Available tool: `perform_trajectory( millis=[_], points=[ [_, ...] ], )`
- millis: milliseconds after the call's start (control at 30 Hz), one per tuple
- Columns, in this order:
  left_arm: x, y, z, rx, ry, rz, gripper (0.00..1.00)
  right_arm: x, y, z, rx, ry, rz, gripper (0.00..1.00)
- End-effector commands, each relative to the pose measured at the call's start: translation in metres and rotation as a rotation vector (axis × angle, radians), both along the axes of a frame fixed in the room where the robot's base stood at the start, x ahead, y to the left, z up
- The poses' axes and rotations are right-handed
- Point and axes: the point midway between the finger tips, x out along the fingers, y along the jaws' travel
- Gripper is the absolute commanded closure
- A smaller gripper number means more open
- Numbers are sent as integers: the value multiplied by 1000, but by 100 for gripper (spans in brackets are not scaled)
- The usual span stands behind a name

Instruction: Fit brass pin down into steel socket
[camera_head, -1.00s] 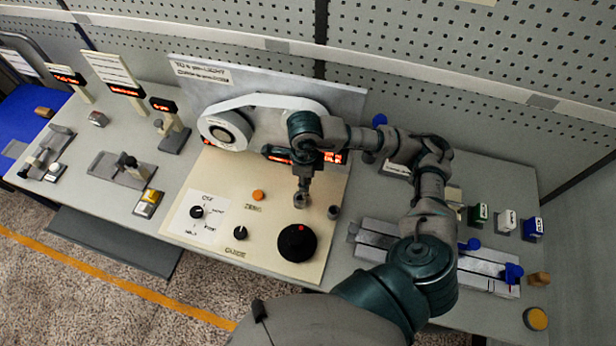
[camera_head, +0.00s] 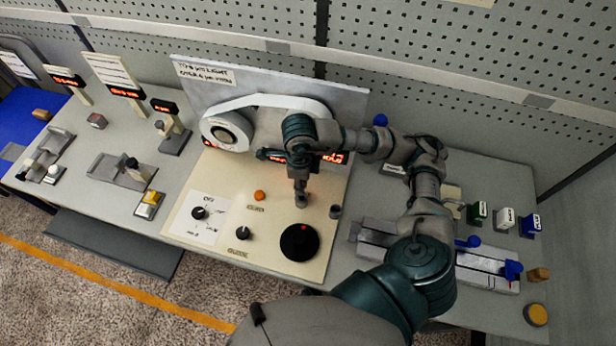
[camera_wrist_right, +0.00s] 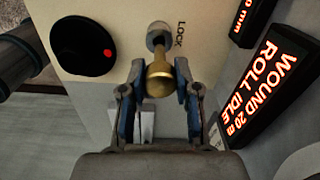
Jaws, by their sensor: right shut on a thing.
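My right gripper (camera_head: 300,188) is over the cream panel, above the black knob in the head view. In the right wrist view its blue-lined fingers (camera_wrist_right: 158,92) are shut on a brass pin (camera_wrist_right: 158,78). The steel socket (camera_wrist_right: 157,36), beside the word LOCK, is just beyond the pin. The pin overlaps the socket's near edge in that view, so I cannot tell whether they touch. In the head view the steel socket (camera_head: 301,201) appears as a small grey cylinder right under the fingertips. The pin cannot be made out there. My left gripper is not in view.
The black knob with a red dot (camera_head: 299,242) is close in front of the socket. The orange button (camera_head: 259,196) is to the left. A lit display (camera_wrist_right: 262,88) and the white roll (camera_head: 226,131) are behind.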

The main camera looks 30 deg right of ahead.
Motion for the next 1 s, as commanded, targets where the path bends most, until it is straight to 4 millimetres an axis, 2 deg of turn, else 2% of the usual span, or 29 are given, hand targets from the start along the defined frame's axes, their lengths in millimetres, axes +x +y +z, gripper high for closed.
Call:
perform_trajectory(
  millis=[300,767,1000],
  points=[
    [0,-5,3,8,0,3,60,0,0,-3,4,1,-1,100],
    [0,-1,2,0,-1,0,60,0,15,0,-10,0,1,100],
    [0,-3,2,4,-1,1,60,0,9,-2,-5,-1,0,100]
  ],
)
